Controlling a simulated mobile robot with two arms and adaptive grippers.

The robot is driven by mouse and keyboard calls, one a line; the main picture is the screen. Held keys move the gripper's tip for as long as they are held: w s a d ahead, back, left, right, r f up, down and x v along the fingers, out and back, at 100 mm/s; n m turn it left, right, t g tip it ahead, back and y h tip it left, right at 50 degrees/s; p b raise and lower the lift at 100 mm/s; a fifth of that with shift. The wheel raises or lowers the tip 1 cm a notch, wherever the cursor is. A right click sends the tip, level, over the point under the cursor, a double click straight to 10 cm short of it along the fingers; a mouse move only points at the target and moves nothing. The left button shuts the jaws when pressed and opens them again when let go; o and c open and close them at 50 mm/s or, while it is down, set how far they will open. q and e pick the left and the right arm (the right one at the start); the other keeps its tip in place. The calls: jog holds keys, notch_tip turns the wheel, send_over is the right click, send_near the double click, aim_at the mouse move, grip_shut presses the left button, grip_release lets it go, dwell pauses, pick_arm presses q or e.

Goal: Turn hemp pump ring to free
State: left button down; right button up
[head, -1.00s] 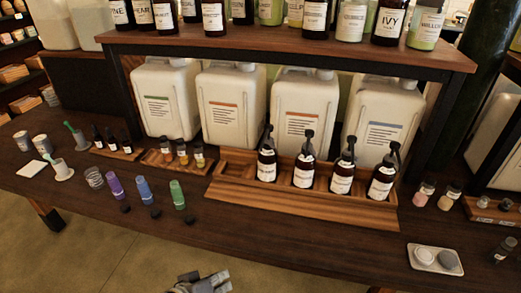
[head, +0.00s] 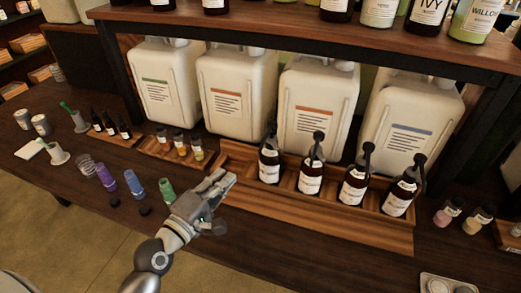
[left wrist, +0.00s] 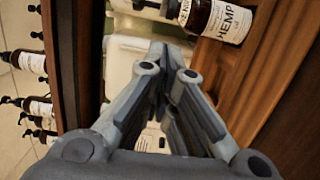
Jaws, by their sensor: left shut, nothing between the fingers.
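The hemp pump bottle, dark brown with a white HEMP label (left wrist: 228,22), lies across the top of the left wrist view. Its dark collar shows at the top edge; the rest of the pump is cut off. In the head view a row of brown pump bottles stands upright in a wooden tray (head: 330,226). Their labels are too small to read; the leftmost bottle (head: 269,166) is closest to my left gripper (head: 230,178). That gripper is shut and empty, over the tray's left end, apart from the bottles. Its fingers also show in the left wrist view (left wrist: 162,52). My right gripper is not visible.
Large white jugs (head: 238,95) stand behind the tray under a wooden shelf (head: 300,42). Green (head: 167,190), blue and purple small containers stand left of my arm. A small wooden rack (head: 170,155) holds little jars. A pale tray (head: 445,284) lies at front right.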

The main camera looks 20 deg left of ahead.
pick_arm(q)
jog(key=w, duration=0.1)
jog(key=p, duration=0.2)
send_near(275, 146)
jog(key=w+a, duration=0.4)
jog(key=a, duration=0.1)
jog(key=w+d, duration=0.3)
jog(key=shift+w+d+f, duration=0.1)
jog(key=shift+d+f, duration=0.2)
jog(key=shift+f, duration=0.05)
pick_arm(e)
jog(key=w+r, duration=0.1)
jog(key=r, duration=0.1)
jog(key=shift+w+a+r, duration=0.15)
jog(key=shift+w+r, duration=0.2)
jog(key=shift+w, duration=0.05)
pick_arm(q)
jog(key=shift+p, duration=0.3)
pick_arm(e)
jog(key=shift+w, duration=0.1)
